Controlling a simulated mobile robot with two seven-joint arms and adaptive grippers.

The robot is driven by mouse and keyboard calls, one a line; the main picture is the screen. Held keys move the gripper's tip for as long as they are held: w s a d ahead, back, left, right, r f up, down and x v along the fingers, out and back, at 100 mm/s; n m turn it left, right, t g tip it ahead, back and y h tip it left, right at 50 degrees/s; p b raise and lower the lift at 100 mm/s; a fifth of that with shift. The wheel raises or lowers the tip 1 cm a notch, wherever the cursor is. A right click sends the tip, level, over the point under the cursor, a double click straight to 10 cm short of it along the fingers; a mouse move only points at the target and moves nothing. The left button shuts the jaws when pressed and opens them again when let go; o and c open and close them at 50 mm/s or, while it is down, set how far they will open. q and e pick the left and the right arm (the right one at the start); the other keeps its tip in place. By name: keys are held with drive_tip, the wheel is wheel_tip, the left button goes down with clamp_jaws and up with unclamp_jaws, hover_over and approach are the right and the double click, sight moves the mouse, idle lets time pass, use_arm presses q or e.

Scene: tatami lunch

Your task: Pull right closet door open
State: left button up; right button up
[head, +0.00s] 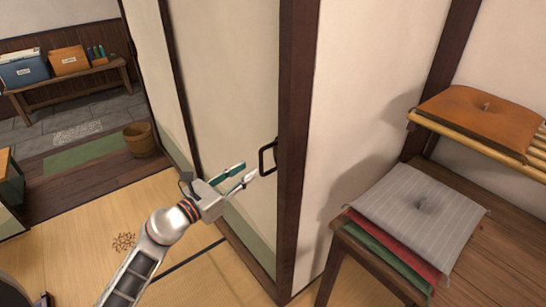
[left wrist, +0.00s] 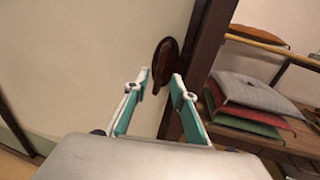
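The closet door (head: 232,75) is a tall cream panel beside a dark wooden post in the head view. A dark loop handle (head: 267,158) sits near its right edge. My left gripper (head: 247,172) is open and empty, just left of the handle and slightly below it. In the left wrist view, the handle (left wrist: 166,60) appears just beyond the gap between the two open teal-padded fingers (left wrist: 160,79). I see no clear contact with the handle. My right gripper is not in view.
A dark post (head: 294,120) stands right of the door. A wooden bench (head: 510,245) holds stacked cushions (head: 418,207), with an orange cushion (head: 480,112) on a slatted shelf above. A bucket (head: 139,139) stands far left. The tatami floor (head: 75,265) left of my arm looks mostly clear.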

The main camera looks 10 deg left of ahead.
sight(260, 162)
use_arm(q)
drive_tip(key=x, duration=0.7)
drive_tip(key=shift+w+d, duration=0.1)
drive_tip(key=shift+w, duration=0.05)
clamp_jaws()
